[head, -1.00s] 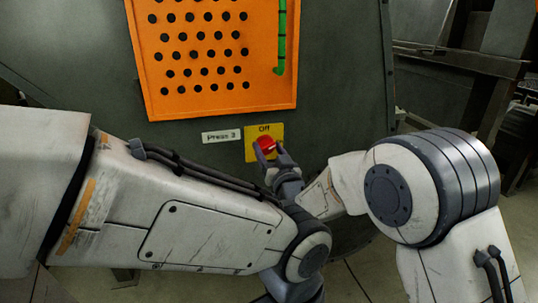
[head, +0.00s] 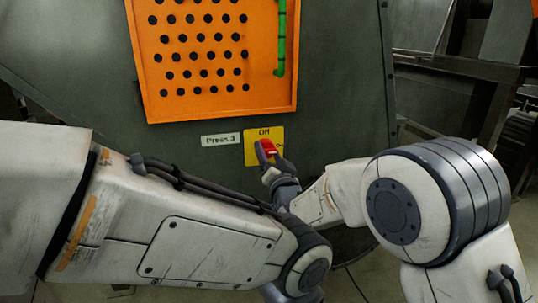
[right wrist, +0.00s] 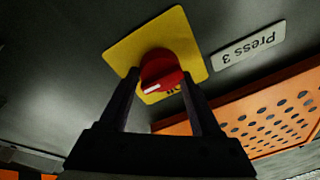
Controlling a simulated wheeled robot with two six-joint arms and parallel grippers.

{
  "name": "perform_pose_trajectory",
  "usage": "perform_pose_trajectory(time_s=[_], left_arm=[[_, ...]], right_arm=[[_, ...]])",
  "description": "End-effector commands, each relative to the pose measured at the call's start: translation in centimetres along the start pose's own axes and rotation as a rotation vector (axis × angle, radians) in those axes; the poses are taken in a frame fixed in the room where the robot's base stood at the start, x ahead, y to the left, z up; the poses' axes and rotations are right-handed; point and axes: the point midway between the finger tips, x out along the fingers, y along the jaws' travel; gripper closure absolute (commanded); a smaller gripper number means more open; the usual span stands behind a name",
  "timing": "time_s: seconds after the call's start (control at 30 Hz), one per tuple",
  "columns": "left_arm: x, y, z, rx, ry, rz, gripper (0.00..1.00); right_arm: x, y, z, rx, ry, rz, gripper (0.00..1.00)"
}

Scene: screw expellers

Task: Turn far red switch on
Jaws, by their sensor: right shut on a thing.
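A red rotary switch (head: 270,146) sits on a yellow plate (head: 250,153) on the dark green machine panel. In the right wrist view, the red knob (right wrist: 165,68) lies between the two dark fingertips of the gripper (right wrist: 160,75), and a white mark shows on the knob. The fingers hide part of the knob and plate. My left gripper cannot be made out in the head view.
A "Press 3" label (head: 221,140) is left of the switch. An orange perforated panel (head: 215,104) with a green pipe (head: 281,50) is above. My arm links fill the lower foreground. Dark metal machinery (head: 455,70) stands at the right.

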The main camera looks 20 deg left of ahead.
Motion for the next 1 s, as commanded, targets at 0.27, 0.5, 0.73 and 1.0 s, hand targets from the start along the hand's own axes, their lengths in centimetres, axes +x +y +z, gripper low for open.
perform_pose_trajectory(time_s=[0.27, 0.5, 0.73, 1.0], left_arm=[[0.0, 0.0, 0.0, 0.0, 0.0, 0.0, 1.0], [0.0, 0.0, 0.0, 0.0, 0.0, 0.0, 1.0], [-0.2, 0.0, 0.0, 0.0, 0.0, 0.0, 1.0], [-1.2, 0.1, -0.1, 0.0, 0.0, 0.0, 1.0]], right_arm=[[0.0, 0.1, 0.2, 0.001, -0.005, 0.002, 0.24], [0.0, 0.0, 0.1, 0.0, -0.003, 0.001, 0.05], [-0.6, 0.0, 0.0, 0.0, -0.002, 0.0, 0.05], [-5.1, -0.1, -0.1, -0.001, -0.005, 0.001, 0.05]])
